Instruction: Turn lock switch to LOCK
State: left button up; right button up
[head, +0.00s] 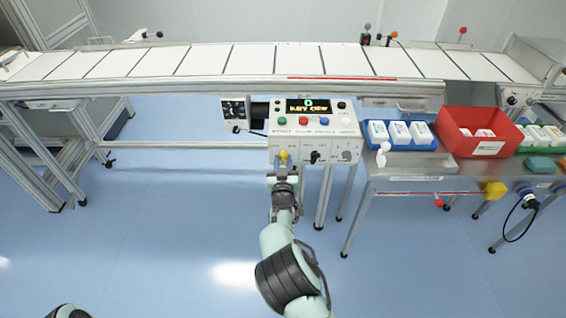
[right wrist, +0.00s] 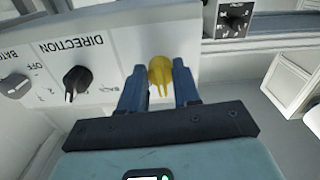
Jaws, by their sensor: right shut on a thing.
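The yellow lock switch (head: 283,156) sits at the left end of the lower row on the front of the white control box (head: 345,130). In the right wrist view the yellow switch (right wrist: 161,72) is between the two dark blue fingers of my right gripper (right wrist: 160,88). The gripper is shut on it. The fingers partly cover the switch's sides and its label cannot be read. In the head view my right gripper (head: 283,172) reaches the box from below. My left gripper is not in view.
A black DIRECTION knob (right wrist: 77,80) and a grey knob (right wrist: 14,86) are beside the switch. A lit display (head: 309,105) and coloured buttons are above. The conveyor (head: 200,85) runs behind; a steel table (head: 410,165) with a red bin (head: 480,118) stands right.

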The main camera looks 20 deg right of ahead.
jog(key=n, duration=0.4)
jog(key=shift+n, duration=0.3)
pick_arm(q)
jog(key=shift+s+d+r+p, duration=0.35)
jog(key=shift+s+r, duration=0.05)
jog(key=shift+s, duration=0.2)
pick_arm(e)
jog(key=shift+n, duration=1.6)
jog(key=shift+d+n, duration=0.1)
jog(key=shift+n, duration=0.2)
jog(key=o, duration=1)
